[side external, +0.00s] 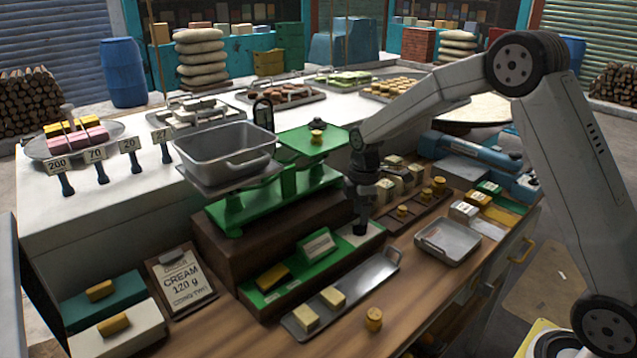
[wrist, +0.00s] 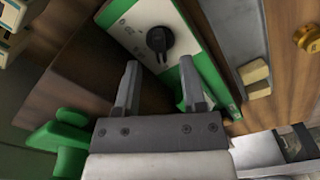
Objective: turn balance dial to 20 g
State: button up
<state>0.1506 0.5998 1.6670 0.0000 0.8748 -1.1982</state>
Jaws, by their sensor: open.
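The balance (side external: 290,185) is green and stands on a dark wooden block. A grey metal tub (side external: 225,150) sits on its left side and a small brass weight (side external: 316,136) on its right green plate. The dial (wrist: 159,40) is a black knob on a white, green-edged panel (wrist: 130,22) with small marks too blurred to read. My gripper (wrist: 158,65) is open and empty, with the dial just beyond its fingertips, roughly between them. In the side view my gripper (side external: 360,228) is low over the white panel (side external: 372,237) and hides the dial.
A long metal tray (side external: 365,288) with two pale blocks and a brass weight (side external: 374,319) lie in front. A shallow metal tray (side external: 447,241) is to the right. Pale blocks (side external: 390,185) crowd behind my gripper.

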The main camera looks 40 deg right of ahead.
aim_at(360, 228)
jog(key=shift+f, duration=1.55)
grip_shut()
